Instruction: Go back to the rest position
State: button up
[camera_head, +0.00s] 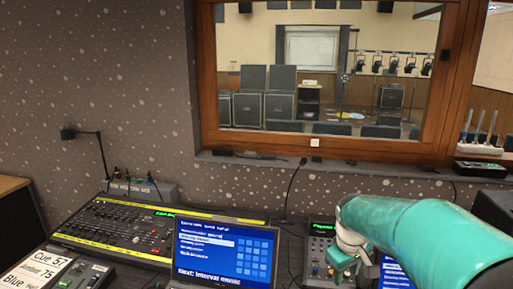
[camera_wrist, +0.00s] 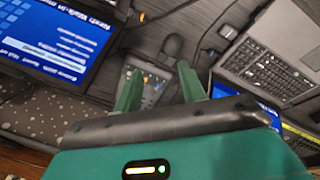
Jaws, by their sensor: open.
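My gripper (camera_wrist: 160,90) shows in the wrist view with its two green fingers apart and nothing between them. It hangs above the desk, over a small dark device with buttons (camera_wrist: 148,88). In the head view my teal arm reaches in from the lower right, and part of the gripper hangs low beside a small control unit (camera_head: 320,250). The fingertips are not clear there. The lighting fader console (camera_head: 130,228), with rows of faders and yellow strips, lies on the desk at the left, apart from my arm.
A laptop (camera_head: 222,252) with a blue screen stands at the front centre. A gooseneck microphone (camera_head: 292,190) rises behind it. A desk lamp (camera_head: 85,140) stands at the left. A wood-framed window (camera_head: 208,80) is behind. A second laptop keyboard (camera_wrist: 265,65) shows in the wrist view.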

jog(key=s+a+r+m+t, duration=0.2)
jog(key=s+a+r, duration=0.1)
jog(key=s, duration=0.7)
jog(key=s+a+r+m+t+y, duration=0.1)
jog(key=s+a+r+m+t, duration=0.1)
jog(key=s, duration=0.8)
notch_tip(320, 180, up, 3)
jog(key=shift+s+a+f+m, duration=0.1)
jog(key=shift+s+a+m, duration=0.2)
jog(key=shift+a+m, duration=0.55)
jog(key=shift+a+n, duration=0.15)
jog(key=shift+n, duration=0.1)
